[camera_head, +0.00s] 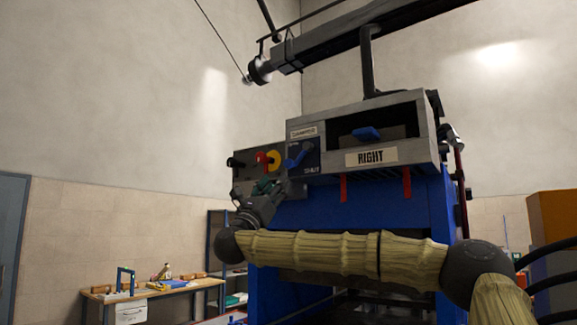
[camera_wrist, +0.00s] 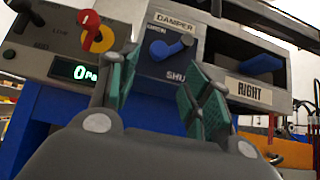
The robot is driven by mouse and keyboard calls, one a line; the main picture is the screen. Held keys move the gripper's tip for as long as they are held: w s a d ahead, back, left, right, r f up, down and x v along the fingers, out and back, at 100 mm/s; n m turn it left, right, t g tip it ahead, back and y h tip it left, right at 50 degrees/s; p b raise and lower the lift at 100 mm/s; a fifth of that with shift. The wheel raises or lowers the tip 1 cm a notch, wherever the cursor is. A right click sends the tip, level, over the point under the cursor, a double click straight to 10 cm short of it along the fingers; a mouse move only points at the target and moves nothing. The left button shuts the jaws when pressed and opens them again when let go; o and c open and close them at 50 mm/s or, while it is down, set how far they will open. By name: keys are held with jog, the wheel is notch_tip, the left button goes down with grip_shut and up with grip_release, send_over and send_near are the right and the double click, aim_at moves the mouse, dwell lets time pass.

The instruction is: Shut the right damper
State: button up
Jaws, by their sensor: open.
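The damper panel (camera_head: 304,170) is a dark plate on the front of the grey RIGHT box, labelled DAMPER above and SHUT below. Its blue lever (camera_wrist: 168,47) slants up to the right in the wrist view; it also shows in the head view (camera_head: 298,156). My gripper (camera_wrist: 162,70) is open and empty, with green finger pads spread apart. In the wrist view the lever lies beyond and between the fingertips, with no contact visible. In the head view my gripper (camera_head: 265,187) is below and left of the damper panel.
A control box with a red and yellow switch (camera_wrist: 97,34) and a lit display (camera_wrist: 80,73) is left of the lever. The RIGHT sign (camera_head: 370,157) sits below an opening with a blue part (camera_head: 367,133). Red strips (camera_head: 407,183) hang below the box.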

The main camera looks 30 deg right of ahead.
aim_at(287, 165)
jog(key=shift+p+x, duration=3.25)
jog(key=shift+x, duration=2.1)
jog(key=shift+c, duration=0.2)
jog(key=shift+a, duration=0.15)
grip_shut()
